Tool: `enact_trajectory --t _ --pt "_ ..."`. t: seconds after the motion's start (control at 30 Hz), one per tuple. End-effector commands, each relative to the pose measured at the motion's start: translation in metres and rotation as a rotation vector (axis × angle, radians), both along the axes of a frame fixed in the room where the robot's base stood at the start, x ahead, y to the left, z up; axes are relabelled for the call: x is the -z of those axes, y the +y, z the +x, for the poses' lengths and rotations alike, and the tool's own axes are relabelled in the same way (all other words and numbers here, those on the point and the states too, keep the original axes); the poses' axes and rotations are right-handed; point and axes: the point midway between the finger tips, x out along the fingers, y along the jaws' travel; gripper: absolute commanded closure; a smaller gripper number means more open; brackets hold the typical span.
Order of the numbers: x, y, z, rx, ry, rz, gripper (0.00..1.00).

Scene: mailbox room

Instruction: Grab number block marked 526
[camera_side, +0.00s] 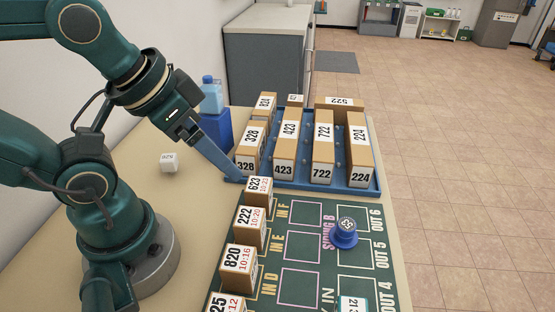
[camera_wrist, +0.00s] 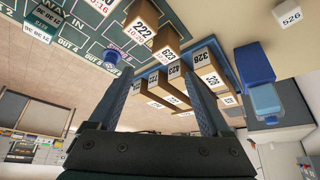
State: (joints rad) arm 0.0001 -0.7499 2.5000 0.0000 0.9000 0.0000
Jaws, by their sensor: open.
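The number block marked 526 (camera_side: 169,162) is a small white cube on the tan table, left of my gripper in the side view.
A blue tray (camera_side: 312,186) holds several numbered cardboard blocks. A blue container (camera_side: 216,131) with a bottle stands at the back left. A green board (camera_side: 300,222) carries more boxes and a round blue piece (camera_side: 344,236). The table around the 526 block is clear.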

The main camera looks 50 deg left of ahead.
Motion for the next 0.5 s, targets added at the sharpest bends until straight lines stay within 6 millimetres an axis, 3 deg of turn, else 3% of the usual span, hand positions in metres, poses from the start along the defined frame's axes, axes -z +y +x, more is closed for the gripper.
enact_trajectory --t 0.27,0.5 --pt "-0.002 0.000 0.000 0.000 -0.001 0.000 0.16" --pt "-0.033 0.000 0.001 0.000 -0.006 0.000 0.16"
